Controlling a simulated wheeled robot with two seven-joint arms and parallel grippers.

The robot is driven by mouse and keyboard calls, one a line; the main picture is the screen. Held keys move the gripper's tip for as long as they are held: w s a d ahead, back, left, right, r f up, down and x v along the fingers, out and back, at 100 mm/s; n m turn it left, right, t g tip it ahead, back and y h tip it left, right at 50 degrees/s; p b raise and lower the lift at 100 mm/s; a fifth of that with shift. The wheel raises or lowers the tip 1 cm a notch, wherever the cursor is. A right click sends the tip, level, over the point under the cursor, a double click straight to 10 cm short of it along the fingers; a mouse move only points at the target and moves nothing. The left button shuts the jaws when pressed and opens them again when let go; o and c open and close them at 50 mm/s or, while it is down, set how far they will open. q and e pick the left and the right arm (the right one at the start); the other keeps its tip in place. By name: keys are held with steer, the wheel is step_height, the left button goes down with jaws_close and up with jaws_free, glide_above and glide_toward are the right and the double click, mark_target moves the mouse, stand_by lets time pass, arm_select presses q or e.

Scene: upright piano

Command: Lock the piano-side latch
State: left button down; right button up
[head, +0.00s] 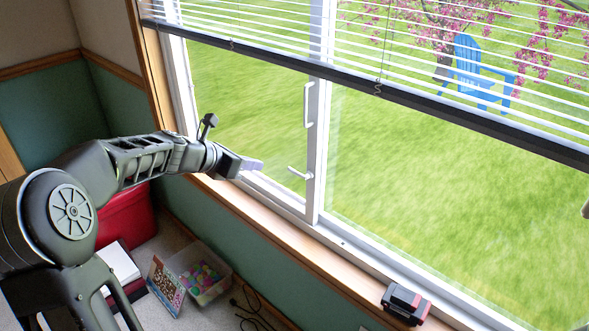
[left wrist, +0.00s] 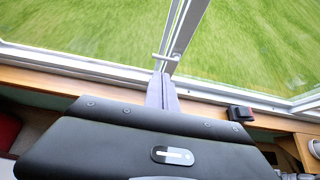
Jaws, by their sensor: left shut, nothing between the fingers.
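A small white latch lever (head: 298,173) sticks out to the left from the lower part of the white window's middle upright. It also shows in the left wrist view (left wrist: 159,57), just beyond my fingertips. My left gripper (head: 257,165) is shut and empty, with its pale fingers pointing right toward the lever. In the head view a gap shows between the fingertips and the lever. In the left wrist view the shut fingers (left wrist: 162,88) stand below the lever; I cannot tell the exact depth between them. My right gripper is not in view, and I see no piano.
A white pull handle (head: 307,105) is higher on the upright. Dark-railed blinds (head: 400,95) hang across the upper window. A black and red object (head: 406,303) lies on the wooden sill. A red box (head: 125,217) and a clear bin (head: 200,275) stand on the floor.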

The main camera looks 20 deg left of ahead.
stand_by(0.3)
arm_select(q)
steer(key=shift+d+f, duration=0.1)
steer(key=shift+f, duration=0.05)
glide_toward(292, 171)
steer(key=x, duration=0.7)
stand_by(0.5)
steer(key=shift+n+h+p, duration=0.3)
steer(key=shift+n+p, duration=0.1)
steer(key=shift+p, duration=0.2)
